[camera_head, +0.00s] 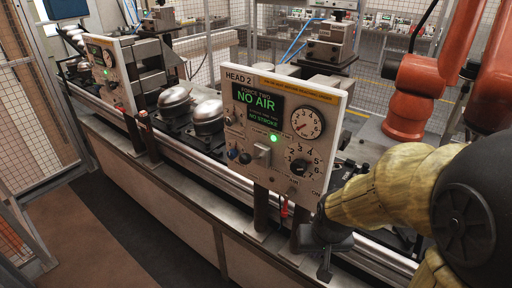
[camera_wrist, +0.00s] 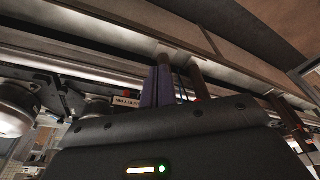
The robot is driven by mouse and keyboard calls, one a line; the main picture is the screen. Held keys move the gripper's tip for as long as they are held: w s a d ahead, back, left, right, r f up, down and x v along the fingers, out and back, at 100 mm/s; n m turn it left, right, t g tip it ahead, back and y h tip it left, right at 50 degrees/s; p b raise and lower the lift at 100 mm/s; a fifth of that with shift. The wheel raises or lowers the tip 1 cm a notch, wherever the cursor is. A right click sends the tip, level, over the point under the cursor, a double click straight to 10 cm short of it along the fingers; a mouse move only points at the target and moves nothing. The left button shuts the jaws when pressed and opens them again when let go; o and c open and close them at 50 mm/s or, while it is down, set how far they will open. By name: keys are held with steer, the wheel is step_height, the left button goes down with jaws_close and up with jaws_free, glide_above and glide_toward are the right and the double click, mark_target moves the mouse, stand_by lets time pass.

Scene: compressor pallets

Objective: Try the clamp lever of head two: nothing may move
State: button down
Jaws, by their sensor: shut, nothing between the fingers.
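The head two panel (camera_head: 283,130) stands on dark posts at the front of the line. Its screen (camera_head: 258,107) reads NO AIR, with NO STROKE below. A green lamp is lit on it. The panel also carries a round gauge (camera_head: 307,122), a numbered dial (camera_head: 299,166) and a grey lever-like part (camera_head: 262,153). I cannot tell which part is the clamp lever. My gripper (camera_head: 325,270) is shut and empty, low at the panel's lower right by the conveyor's front edge. In the wrist view its dark body fills the bottom, and a tag reading SAFETY PIN (camera_wrist: 127,101) shows beyond it.
A second panel (camera_head: 108,72) stands further left. Shiny domed compressors (camera_head: 208,115) sit on the line between the panels. A red part (camera_head: 284,207) hangs under the head two panel. An orange robot arm (camera_head: 411,90) stands behind. The floor (camera_head: 150,235) in front is clear.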

steer(key=w+a+r+m+p, duration=0.2)
steer(key=w+r, duration=0.3)
steer(key=r, duration=0.4)
steer(key=w+a+r+m+y+p, duration=0.1)
steer(key=w+a+r+m+p, duration=0.1)
steer(key=w+r+p, duration=0.3)
steer(key=w+a+r+m+y+p, duration=0.1)
steer(key=w+a+r+m+p, duration=0.2)
steer(key=r, duration=1.1)
steer(key=shift+w+a+p, duration=0.4)
steer(key=shift+w+a, duration=0.2)
steer(key=shift+w, duration=0.3)
steer(key=p, duration=0.3)
glide_toward(251, 158)
steer(key=d+f, duration=0.4)
steer(key=a, duration=0.1)
steer(key=w+a+f+p, duration=0.1)
steer(key=a+f, duration=0.1)
steer(key=a, duration=0.1)
steer(key=shift+w, duration=0.2)
steer(key=shift+w+a+f, duration=0.1)
